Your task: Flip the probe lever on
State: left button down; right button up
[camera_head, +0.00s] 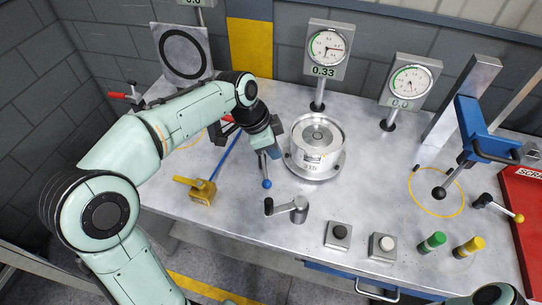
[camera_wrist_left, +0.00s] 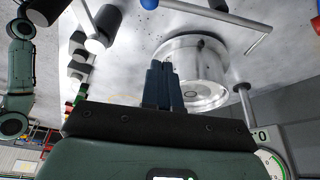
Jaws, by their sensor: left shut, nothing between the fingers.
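A lever with a blue ball (camera_head: 266,183) on a short grey rod stands at the front left of the round metal fixture (camera_head: 313,165); no label shows whether it is the probe lever. The blue ball also shows at the top edge of the left wrist view (camera_wrist_left: 149,4). My left gripper (camera_head: 270,152) is just above and behind this ball, beside the fixture. Its blue fingers (camera_wrist_left: 163,72) are closed together and empty. I cannot tell whether they touch the lever's rod. My right gripper is out of view.
A crank with a black grip (camera_head: 299,208) stands in front of the fixture, near two push buttons (camera_head: 338,235). Dial gauges (camera_head: 327,50) stand behind. A yellow block (camera_head: 201,191) is at left. A blue frame (camera_head: 470,125) and red scrap tray (camera_head: 528,205) are at right.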

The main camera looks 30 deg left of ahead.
aim_at(264, 171)
pick_arm(q)
jog(key=x, duration=0.9)
jog(key=shift+s, duration=0.1)
jog(key=s+a, duration=0.2)
jog(key=a, duration=0.1)
jog(key=shift+f, duration=0.2)
jog(key=shift+s+a, duration=0.15)
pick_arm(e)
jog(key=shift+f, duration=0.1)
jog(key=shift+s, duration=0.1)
pick_arm(q)
jog(key=shift+s+a+f+m+g+b, duration=0.15)
jog(key=shift+s+a+m+g+b, duration=0.35)
jog(key=shift+m, duration=0.5)
jog(key=shift+s+a+m+h, duration=0.3)
jog(key=shift+s+a+m, duration=0.1)
jog(key=shift+a+m, duration=0.35)
jog(key=shift+s+a+m+b, duration=0.15)
jog(key=shift+a+m+b, duration=0.15)
jog(key=shift+b, duration=0.2)
jog(key=shift+s, duration=0.1)
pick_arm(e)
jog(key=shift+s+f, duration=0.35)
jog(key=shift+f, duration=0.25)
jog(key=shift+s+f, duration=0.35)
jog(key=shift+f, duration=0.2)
